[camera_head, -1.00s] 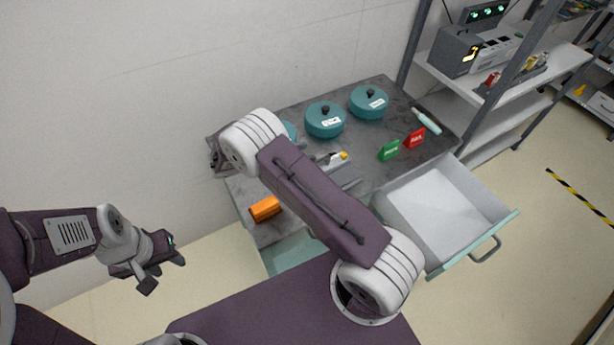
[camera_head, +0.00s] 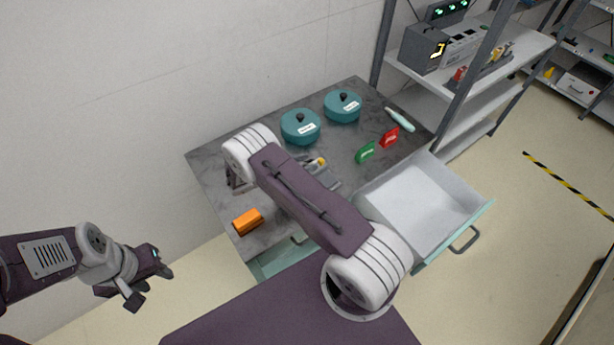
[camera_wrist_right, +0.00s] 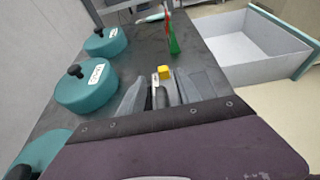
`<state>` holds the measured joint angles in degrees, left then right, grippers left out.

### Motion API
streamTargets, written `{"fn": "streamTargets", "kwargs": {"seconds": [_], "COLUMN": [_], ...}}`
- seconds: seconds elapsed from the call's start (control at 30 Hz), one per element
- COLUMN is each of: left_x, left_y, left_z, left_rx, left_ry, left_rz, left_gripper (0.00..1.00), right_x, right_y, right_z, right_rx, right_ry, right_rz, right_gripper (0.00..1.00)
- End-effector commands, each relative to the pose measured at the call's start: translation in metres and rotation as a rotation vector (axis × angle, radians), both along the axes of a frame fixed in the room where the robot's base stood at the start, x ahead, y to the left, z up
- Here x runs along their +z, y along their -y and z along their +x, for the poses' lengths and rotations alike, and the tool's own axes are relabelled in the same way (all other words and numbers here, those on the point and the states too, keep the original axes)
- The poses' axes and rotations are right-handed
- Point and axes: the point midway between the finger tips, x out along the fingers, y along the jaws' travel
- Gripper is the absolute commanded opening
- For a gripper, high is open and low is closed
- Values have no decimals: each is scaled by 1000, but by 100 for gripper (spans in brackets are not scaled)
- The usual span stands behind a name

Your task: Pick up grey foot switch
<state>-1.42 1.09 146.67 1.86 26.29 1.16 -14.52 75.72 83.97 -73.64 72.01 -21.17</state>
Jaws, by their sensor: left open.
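An open drawer (camera_head: 415,200) juts out right; shelves (camera_head: 470,110) stand behind.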

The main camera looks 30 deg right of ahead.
Motion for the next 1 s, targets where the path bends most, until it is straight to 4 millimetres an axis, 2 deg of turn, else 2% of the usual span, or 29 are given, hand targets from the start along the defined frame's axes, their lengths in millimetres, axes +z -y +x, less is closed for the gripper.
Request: {"fn": "streamTargets", "kwargs": {"seconds": [0.17,0.3,1.0], "left_x": [-1,-1,0], "left_y": [0,0,0], "left_z": [0,0,0], "left_rx": [0,0,0], "left_ry": [0,0,0], "left_rz": [0,0,0], "left_gripper": [40,40,40], "right_x": [-1,0,0], "right_y": [0,0,0], "right_z": [0,0,0], "right_rx": [1,0,1], "right_ry": [1,1,1], "right_rz": [0,0,0], "right_gripper": [40,1,0]}}
